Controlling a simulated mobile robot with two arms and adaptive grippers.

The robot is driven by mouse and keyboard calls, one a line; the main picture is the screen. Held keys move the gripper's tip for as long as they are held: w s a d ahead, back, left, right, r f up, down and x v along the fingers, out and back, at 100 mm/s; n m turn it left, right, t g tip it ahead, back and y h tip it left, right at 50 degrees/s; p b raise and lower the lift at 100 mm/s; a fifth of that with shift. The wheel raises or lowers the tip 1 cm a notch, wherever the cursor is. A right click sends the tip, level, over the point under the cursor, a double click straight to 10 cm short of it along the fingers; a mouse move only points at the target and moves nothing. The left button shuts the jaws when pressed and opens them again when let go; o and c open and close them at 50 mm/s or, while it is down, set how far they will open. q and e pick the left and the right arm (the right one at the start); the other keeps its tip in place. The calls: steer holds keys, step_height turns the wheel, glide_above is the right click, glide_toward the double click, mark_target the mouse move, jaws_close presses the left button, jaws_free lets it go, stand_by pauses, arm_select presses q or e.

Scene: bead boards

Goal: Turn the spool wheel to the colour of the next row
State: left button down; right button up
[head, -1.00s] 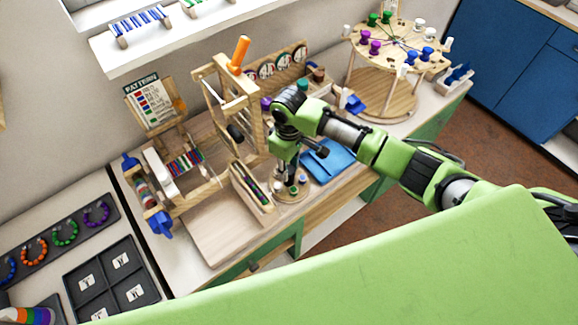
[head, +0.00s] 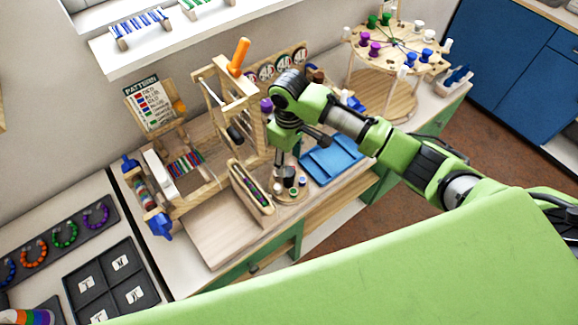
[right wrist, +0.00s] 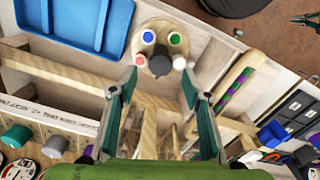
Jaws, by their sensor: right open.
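The spool wheel (head: 285,197) is a small round wooden disc at the front edge of the work table. In the right wrist view the wheel (right wrist: 150,28) carries a green, a blue, a red and a white spool around a dark centre knob (right wrist: 160,64). My right gripper (head: 281,168) is above the wheel, pointing down. In the right wrist view its open fingers (right wrist: 159,74) stand apart on either side of the knob's line, with nothing between them. Whether they touch the knob cannot be told. The pattern card (head: 150,104) stands at the back left with rows of colour marks. My left gripper is not in view.
A wooden bead loom frame (head: 225,90) with an orange handle (head: 239,56) stands behind the wheel. A round spool stand (head: 385,93) is at the back right.

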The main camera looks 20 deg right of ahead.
step_height(320, 180, up, 7)
stand_by(0.3)
stand_by(0.5)
